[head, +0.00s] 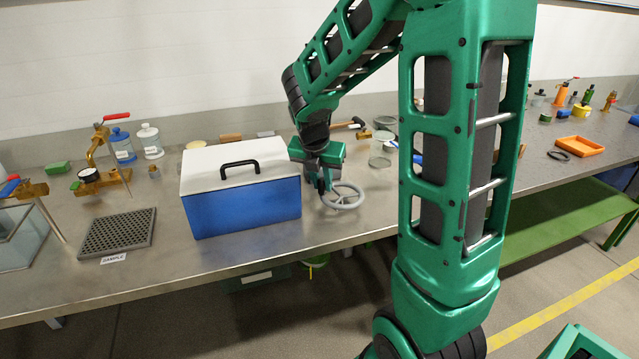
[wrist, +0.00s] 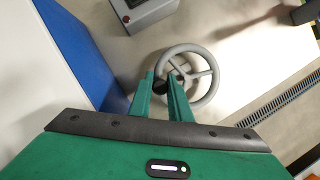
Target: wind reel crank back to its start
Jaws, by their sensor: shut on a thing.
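The reel crank (head: 345,196) looks like a light grey spoked wheel, just right of the blue case near the front edge of the bench. It also shows in the wrist view (wrist: 211,72), above the jaws. My gripper (head: 322,186) is at the left side of the wheel. In the wrist view its two green fingers (wrist: 161,76) are shut on the crank at the left rim.
The blue case (head: 245,206) with a white lid (head: 215,171) and black handle stands close left of my gripper. A glass jar (head: 380,152) stands behind the wheel. A grey box with a red button (wrist: 140,12) shows in the wrist view. A perforated mat (head: 118,231) lies at left.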

